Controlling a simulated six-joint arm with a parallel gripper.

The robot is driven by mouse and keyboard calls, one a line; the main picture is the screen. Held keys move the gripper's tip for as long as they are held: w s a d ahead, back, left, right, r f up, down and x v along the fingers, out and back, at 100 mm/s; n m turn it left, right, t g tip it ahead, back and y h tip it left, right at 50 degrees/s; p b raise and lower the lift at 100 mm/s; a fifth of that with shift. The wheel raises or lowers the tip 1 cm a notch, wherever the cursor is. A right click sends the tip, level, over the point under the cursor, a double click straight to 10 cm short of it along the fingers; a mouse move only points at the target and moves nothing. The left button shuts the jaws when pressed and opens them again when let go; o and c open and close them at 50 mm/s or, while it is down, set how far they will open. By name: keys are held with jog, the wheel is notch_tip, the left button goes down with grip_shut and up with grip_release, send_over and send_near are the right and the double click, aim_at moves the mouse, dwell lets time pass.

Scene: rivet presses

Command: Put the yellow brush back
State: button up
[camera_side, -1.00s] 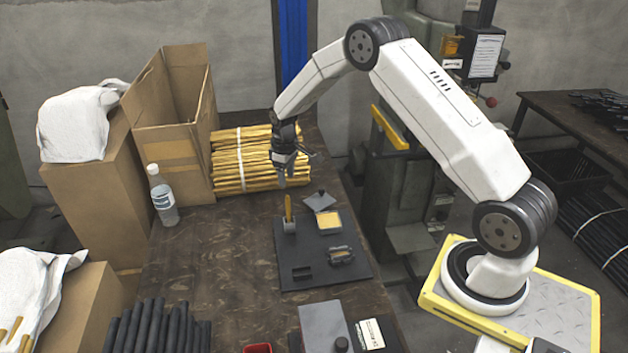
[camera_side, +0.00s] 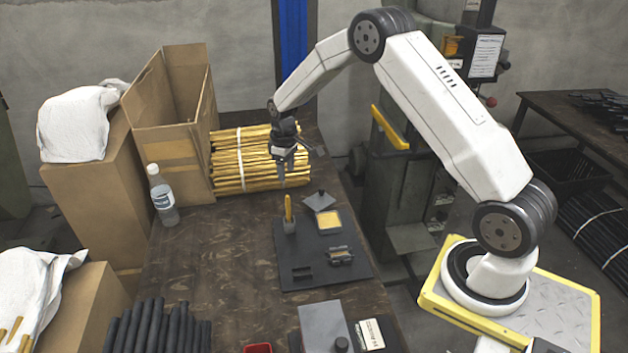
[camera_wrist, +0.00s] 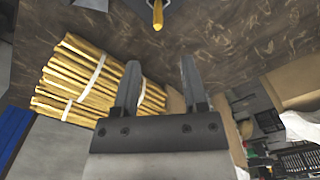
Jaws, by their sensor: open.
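The yellow brush (camera_side: 288,209) stands upright in a small grey holder (camera_side: 289,226) at the left edge of a dark board (camera_side: 318,275). In the wrist view the yellow brush (camera_wrist: 158,14) shows at the top edge, partly cut off. My gripper (camera_side: 282,184) is open and empty, pointing down above and just behind the brush, apart from it. In the wrist view my gripper (camera_wrist: 160,75) shows two spread fingers with nothing between them.
On the board are a yellow pad in a tray (camera_side: 328,220), a tilted grey lid (camera_side: 319,201) and a dark clamp-like piece (camera_side: 340,256). Tied yellow rods (camera_side: 235,165) lie behind. A bottle (camera_side: 162,197) stands left. The table between bottle and board is clear.

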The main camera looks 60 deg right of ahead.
jog(key=s+a+r+t, duration=0.1)
jog(key=s+a+r, duration=0.1)
jog(key=s+a, duration=0.2)
jog(key=s+a+r+m, duration=0.1)
jog(key=s+a+r, duration=0.2)
jog(key=s, duration=0.8)
jog(key=s+a+r+t, duration=0.1)
jog(key=s+a+r, duration=0.2)
jog(key=s+a, duration=0.4)
jog(key=shift+s+r+m+t, duration=0.15)
jog(key=shift+s+m+t, duration=0.2)
jog(key=shift+s, duration=0.25)
jog(key=shift+a, duration=0.1)
